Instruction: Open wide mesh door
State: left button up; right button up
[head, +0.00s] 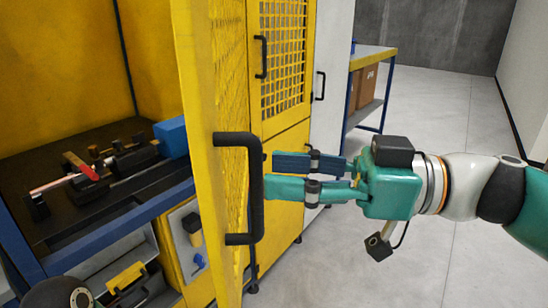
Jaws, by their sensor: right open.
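The wide yellow mesh door (225,90) stands swung open towards me, seen nearly edge-on. Its black handle (254,190) is on the face turned to the right. My right gripper (270,178) comes in from the right with its fingers pointing left at the door. It is open, one finger above the other, and the tips are close beside the handle. I cannot tell whether they touch the handle or the door. My left gripper is not in view.
Inside the yellow enclosure, a copper tube (52,184) and a red part (80,166) sit on a dark bench (125,195). A yellow cabinet with a narrower mesh door (285,65) stands behind. A table with boxes (370,90) is farther back. The floor (440,125) at right is clear.

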jog(key=shift+w+a+p, duration=0.2)
jog(key=shift+a, duration=0.8)
jog(key=shift+w+a+p, duration=0.15)
jog(key=shift+a, duration=0.8)
jog(key=shift+c, duration=0.3)
grip_shut()
